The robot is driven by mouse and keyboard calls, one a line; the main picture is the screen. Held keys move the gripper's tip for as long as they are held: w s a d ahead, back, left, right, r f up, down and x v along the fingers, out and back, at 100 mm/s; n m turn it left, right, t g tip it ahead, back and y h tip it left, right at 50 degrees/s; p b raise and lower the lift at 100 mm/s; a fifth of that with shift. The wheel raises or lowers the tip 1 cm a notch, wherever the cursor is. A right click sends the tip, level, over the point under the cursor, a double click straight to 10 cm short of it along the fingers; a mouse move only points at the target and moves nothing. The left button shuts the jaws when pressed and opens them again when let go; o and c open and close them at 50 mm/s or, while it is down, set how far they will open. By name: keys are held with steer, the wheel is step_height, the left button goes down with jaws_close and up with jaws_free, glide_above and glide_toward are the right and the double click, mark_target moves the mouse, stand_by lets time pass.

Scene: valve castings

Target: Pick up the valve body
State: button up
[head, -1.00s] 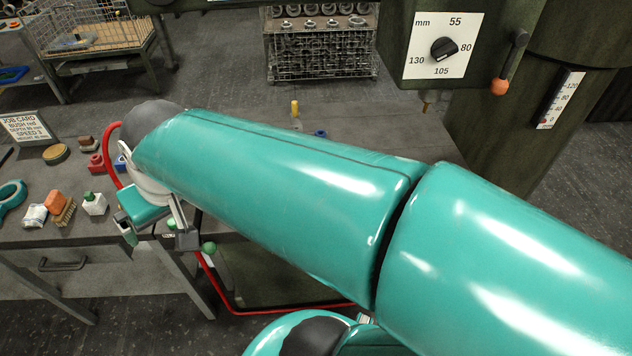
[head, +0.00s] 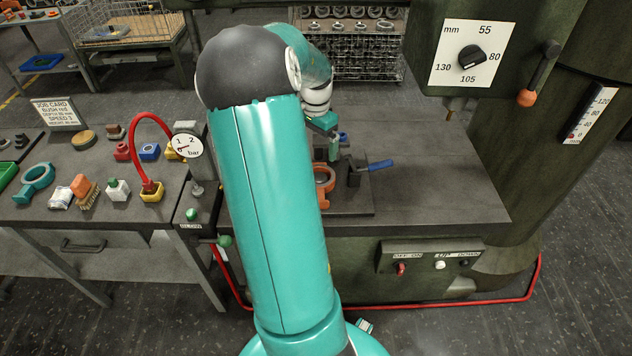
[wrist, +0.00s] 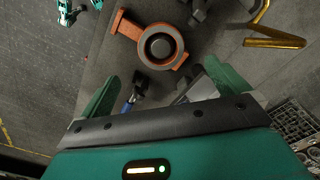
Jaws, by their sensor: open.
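The valve body appears to be an orange ring-shaped casting with a side lug (wrist: 128,28). It lies on the dark plate of the machine table, and a grey round part fills its middle in the wrist view. In the head view the casting (head: 326,193) is partly hidden behind my arm. My gripper (wrist: 164,88) is open and empty, its two green fingers spread above the table. In the wrist view the casting lies beyond the fingertips, apart from them. In the head view my gripper (head: 333,146) hangs just behind the casting.
A blue-handled clamp (head: 378,166) stands right of the casting. A pressure gauge (head: 188,146) and red hose stand left of my arm. The right of the machine table is clear.

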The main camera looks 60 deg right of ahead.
glide_above(316, 178)
steer(key=f, duration=0.9)
steer(key=shift+s, duration=0.2)
step_height(316, 178, down, 5)
steer(key=shift+w, duration=0.1)
steer(key=c, duration=1.7)
steer(key=shift+r, duration=0.1)
steer(key=shift+c, duration=1.1)
steer(key=shift+r, duration=0.1)
steer(key=shift+r, duration=0.6)
steer(key=s+a+r, duration=0.1)
steer(key=r, duration=0.1)
steer(key=s+a+r, duration=0.1)
steer(key=r, duration=0.2)
steer(key=s+a+r, duration=0.1)
steer(key=a+r, duration=0.1)
steer(key=r, duration=0.1)
steer(key=s+a+r, duration=0.3)
steer(key=s+a, duration=0.2)
steer(key=a, duration=0.2)
steer(key=shift+s+r, duration=0.3)
steer(key=shift+s, duration=0.05)
